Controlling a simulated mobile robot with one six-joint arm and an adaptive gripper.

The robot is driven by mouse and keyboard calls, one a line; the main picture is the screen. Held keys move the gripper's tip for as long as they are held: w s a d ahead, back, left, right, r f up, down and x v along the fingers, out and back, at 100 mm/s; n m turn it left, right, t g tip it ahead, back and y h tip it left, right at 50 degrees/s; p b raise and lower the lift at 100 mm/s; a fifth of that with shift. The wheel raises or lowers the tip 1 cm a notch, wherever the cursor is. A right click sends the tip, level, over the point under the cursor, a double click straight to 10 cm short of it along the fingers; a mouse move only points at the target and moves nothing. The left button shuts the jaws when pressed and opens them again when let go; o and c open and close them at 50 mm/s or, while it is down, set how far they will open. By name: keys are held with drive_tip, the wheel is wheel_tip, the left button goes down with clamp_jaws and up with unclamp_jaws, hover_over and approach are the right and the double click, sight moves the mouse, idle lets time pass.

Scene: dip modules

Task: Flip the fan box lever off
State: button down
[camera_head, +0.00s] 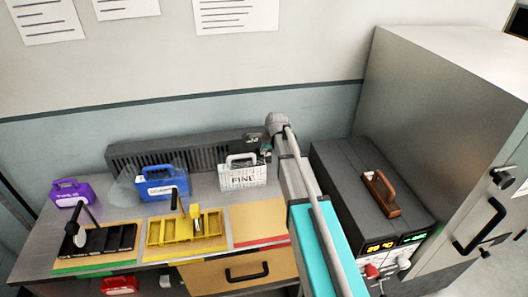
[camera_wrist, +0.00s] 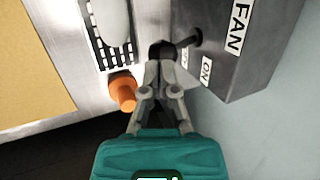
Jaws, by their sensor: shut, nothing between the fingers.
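The grey fan box (camera_wrist: 240,50) fills the upper right of the wrist view, with a FAN label and an ON label. Its dark lever (camera_wrist: 188,41) sticks out from the box's left face, above the ON label. A second label beside it is partly hidden. My gripper (camera_wrist: 161,50) is shut and empty, its fingertips just left of the lever; I cannot tell whether they touch it. In the head view the fan box end (camera_head: 254,137) is at the back of the bench, partly behind my arm, and the lever cannot be made out.
An orange cylinder (camera_wrist: 123,92) stands left of my gripper in the wrist view. In the head view a white FINE module (camera_head: 243,178), a blue module (camera_head: 163,184) and a purple module (camera_head: 72,192) stand on the bench. A dark instrument (camera_head: 350,180) and a cabinet stand right.

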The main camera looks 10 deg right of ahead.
drive_tip(key=shift+f, duration=0.15)
idle(0.3)
drive_tip(key=shift+s+f+b, duration=0.35)
drive_tip(key=shift+f+b, duration=0.2)
drive_tip(key=shift+b, duration=0.1)
drive_tip(key=shift+r, duration=0.15)
drive_tip(key=shift+r+p, duration=0.75)
drive_tip(key=shift+p, duration=0.15)
drive_tip(key=shift+s+d+r+p, duration=0.1)
drive_tip(key=shift+s+r+p, duration=0.2)
drive_tip(key=shift+r+p, duration=0.35)
drive_tip(key=s+p+v, duration=0.1)
drive_tip(key=p+v, duration=1)
drive_tip(key=v, duration=0.1)
